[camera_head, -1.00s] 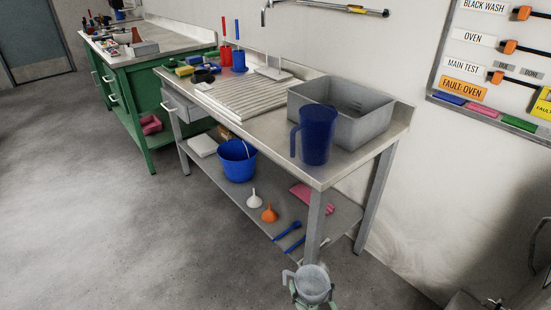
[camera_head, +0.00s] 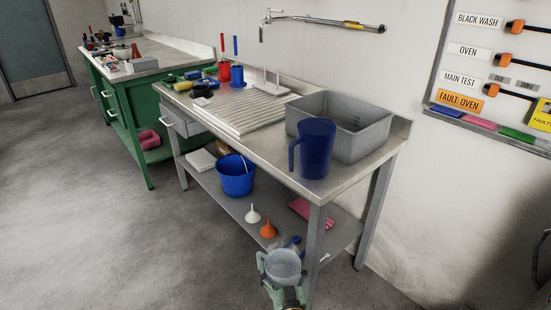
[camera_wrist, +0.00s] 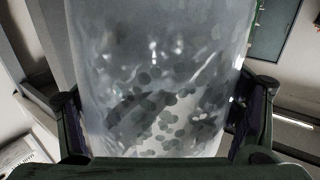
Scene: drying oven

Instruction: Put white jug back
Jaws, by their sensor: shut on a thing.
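The white jug (camera_head: 283,266) is a translucent whitish jug with its handle to the left in the head view. My gripper (camera_head: 290,292) is shut on it and holds it upright in front of the steel table's near leg, below the tabletop. In the wrist view the jug (camera_wrist: 165,75) fills the middle between my gripper's fingers (camera_wrist: 160,115). The blue jug (camera_head: 315,150) stands on the near end of the steel table (camera_head: 330,188), in front of the grey basin (camera_head: 362,142).
On the lower shelf (camera_head: 235,207) are a blue bucket (camera_head: 236,176), a white funnel (camera_head: 252,215), an orange funnel (camera_head: 268,230) and a pink item (camera_head: 310,212). The near table leg (camera_head: 315,245) is close behind the jug. Floor at left (camera_head: 80,220) is clear.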

